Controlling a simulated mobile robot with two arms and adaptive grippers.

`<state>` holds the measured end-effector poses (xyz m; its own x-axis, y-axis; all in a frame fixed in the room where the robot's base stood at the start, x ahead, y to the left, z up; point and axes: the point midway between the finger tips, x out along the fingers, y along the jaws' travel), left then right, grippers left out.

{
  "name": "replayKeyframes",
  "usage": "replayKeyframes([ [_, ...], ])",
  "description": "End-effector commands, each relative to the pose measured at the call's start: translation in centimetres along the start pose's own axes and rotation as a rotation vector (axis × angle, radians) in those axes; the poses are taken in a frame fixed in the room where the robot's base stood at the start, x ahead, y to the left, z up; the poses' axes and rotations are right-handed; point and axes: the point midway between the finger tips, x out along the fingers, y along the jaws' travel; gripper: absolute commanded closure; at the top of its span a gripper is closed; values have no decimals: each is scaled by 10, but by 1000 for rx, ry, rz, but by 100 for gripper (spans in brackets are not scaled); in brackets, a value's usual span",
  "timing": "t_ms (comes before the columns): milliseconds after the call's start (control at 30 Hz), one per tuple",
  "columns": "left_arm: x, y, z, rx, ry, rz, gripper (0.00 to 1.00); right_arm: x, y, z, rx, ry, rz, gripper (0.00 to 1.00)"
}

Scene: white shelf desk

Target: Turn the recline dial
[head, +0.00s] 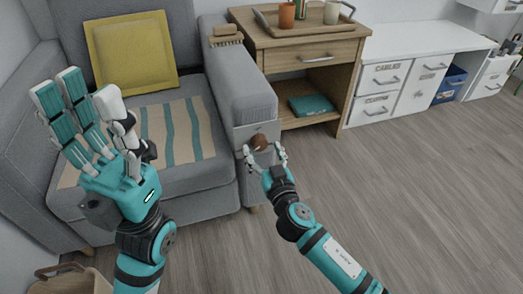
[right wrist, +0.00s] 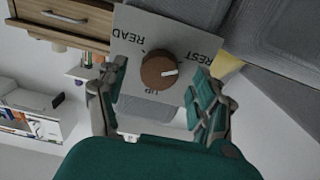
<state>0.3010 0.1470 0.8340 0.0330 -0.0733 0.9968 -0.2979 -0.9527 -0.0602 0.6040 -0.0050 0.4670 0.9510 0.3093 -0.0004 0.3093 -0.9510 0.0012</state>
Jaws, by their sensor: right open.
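The recline dial is a round brown knob (right wrist: 168,66) on a pale plate (right wrist: 133,45) lettered READ, REST and UP. Its white pointer mark faces right in the right wrist view, below REST. In the head view the dial (head: 259,142) is on the front of the grey armchair's arm (head: 236,88). My right gripper (head: 265,153) is open, its fingers on either side of the dial; I cannot tell whether they touch it. In the right wrist view the fingers (right wrist: 158,98) stand apart from the knob. My left gripper (head: 105,112) is open and empty, raised before the seat.
A yellow cushion (head: 130,53) and a striped cloth (head: 187,118) lie on the chair. A brush (head: 226,36) rests on its arm. A wooden side table (head: 322,48) stands close at right, with a tray (head: 265,20) on top. The floor (head: 420,190) at right is clear.

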Motion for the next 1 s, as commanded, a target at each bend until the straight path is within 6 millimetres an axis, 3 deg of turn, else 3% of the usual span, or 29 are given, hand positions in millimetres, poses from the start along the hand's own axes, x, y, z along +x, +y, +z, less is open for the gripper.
replayKeyframes([
  [200, 6, 0, -4, 3, 30, 8, 60, 18, 0, 0, 1, 0, 0, 32],
  [500, 9, 0, -6, 3, 39, 7, 60, 19, 0, 0, 2, -1, 0, 34],
  [900, 6, 0, -2, 3, 29, 6, 60, 19, 0, 0, 1, 0, 0, 86],
  [1000, 6, 0, -2, 4, 27, 6, 60, 19, 0, 0, 0, 0, 0, 88],
])
